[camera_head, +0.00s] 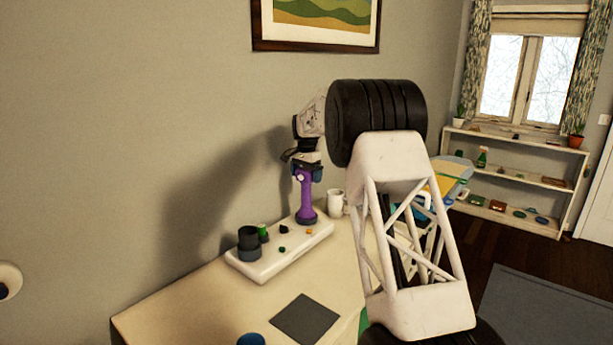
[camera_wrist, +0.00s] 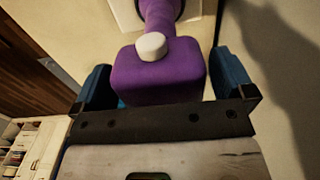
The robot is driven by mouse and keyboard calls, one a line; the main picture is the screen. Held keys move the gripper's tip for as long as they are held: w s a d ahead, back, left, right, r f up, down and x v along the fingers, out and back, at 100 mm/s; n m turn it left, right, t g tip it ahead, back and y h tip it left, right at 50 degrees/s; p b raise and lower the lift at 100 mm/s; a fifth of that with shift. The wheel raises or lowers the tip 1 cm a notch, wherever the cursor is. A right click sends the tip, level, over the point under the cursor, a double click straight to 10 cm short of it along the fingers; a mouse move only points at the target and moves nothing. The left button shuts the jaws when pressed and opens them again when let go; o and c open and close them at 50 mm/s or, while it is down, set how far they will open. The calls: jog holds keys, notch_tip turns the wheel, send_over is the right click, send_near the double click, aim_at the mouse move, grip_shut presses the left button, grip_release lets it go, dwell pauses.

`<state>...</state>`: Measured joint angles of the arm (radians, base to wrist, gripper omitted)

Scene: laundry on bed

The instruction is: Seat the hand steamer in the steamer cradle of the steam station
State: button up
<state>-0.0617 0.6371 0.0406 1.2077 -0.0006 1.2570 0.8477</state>
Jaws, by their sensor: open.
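The purple hand steamer (camera_head: 306,203) stands upright at the far right end of the white steam station (camera_head: 268,268). Its lower end meets the station there; the dark base hides how deep it sits. In the wrist view, the steamer's purple block-shaped head (camera_wrist: 158,82) has a white knob and lies between my blue fingers. My gripper (camera_head: 306,173) is open around the head, pointing down, with the fingers close on both sides. Whether they touch it is not clear. A dark round holder (camera_head: 249,240) stands at the station's near left end.
A white mug (camera_head: 335,203) stands close behind the station on the right. A dark square mat (camera_head: 306,319) and a blue round object (camera_head: 251,340) lie toward the front of the pale tabletop (camera_head: 190,309). My arm hides part of the right side.

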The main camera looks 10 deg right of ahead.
jog(key=shift+r, duration=3.8)
jog(key=shift+s+d+r, duration=0.1)
jog(key=shift+s+r, duration=0.2)
jog(key=shift+s, duration=0.1)
jog(key=s+d+r+n, duration=0.1)
jog(key=s+d+r, duration=0.15)
jog(key=s, duration=0.95)
jog(key=s+d+r+n+t, duration=0.15)
jog(key=s+r, duration=0.25)
jog(key=s, duration=0.9)
jog(key=s+d+r+n, duration=0.1)
jog(key=s+r+n, duration=0.15)
jog(key=s, duration=0.95)
jog(key=s+f+n, duration=0.1)
jog(key=s+f, duration=0.3)
jog(key=s, duration=0.8)
jog(key=s+d+f+n, duration=0.1)
jog(key=s+f, duration=0.4)
jog(key=s, duration=0.8)
jog(key=s+f+n+t, duration=0.1)
jog(key=s+f, duration=0.3)
jog(key=s, duration=0.9)
jog(key=shift+s+d+f+n, duration=0.2)
jog(key=shift+d+f+n, duration=0.15)
jog(key=shift+n, duration=0.05)
